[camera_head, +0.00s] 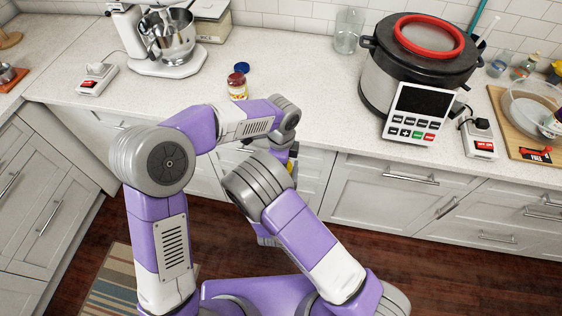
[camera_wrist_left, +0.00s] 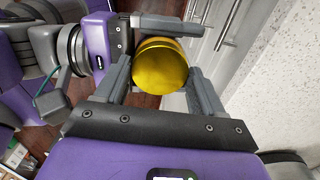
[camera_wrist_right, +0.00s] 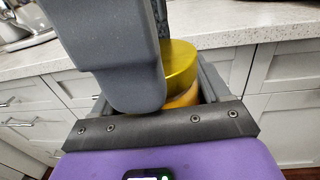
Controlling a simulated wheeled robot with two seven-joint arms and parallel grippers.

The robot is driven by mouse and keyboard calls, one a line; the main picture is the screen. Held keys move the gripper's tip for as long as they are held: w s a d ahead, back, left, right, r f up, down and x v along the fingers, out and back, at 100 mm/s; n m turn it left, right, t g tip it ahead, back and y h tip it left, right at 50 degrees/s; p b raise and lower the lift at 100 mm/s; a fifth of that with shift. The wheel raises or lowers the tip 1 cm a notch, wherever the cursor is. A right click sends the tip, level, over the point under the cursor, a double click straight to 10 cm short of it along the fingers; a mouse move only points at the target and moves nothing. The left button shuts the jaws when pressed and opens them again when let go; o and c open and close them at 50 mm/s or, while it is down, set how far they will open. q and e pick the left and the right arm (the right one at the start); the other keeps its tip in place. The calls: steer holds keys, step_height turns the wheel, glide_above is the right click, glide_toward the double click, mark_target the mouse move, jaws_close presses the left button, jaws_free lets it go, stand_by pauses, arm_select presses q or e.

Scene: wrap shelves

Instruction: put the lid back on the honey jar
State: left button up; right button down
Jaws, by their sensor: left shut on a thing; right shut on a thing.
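The gold lid (camera_wrist_left: 160,68) is between the fingers of my left gripper (camera_wrist_left: 163,80), which is shut on it. The right wrist view shows the lid (camera_wrist_right: 180,65) directly above the amber honey jar (camera_wrist_right: 187,97). My right gripper (camera_wrist_right: 183,92) is shut on the jar. A grey finger of the left gripper covers part of both in that view. I cannot tell whether the lid is seated or slightly raised. In the head view my arms hide most of the jar, and only a small patch of yellow shows between them, in front of the counter.
A small jar with a dark red lid (camera_head: 237,85) stands on the counter (camera_head: 300,80), with a blue lid (camera_head: 242,68) behind it. A stand mixer (camera_head: 165,45) is at left; a large cooker (camera_head: 420,65) is at right. Cabinet fronts (camera_head: 375,185) are close beyond my grippers.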

arm_select(q)
steer(key=m, duration=0.6)
steer(key=shift+m, duration=0.3)
steer(key=m, duration=1.7)
steer(key=o, duration=1)
steer(key=shift+d, duration=0.1)
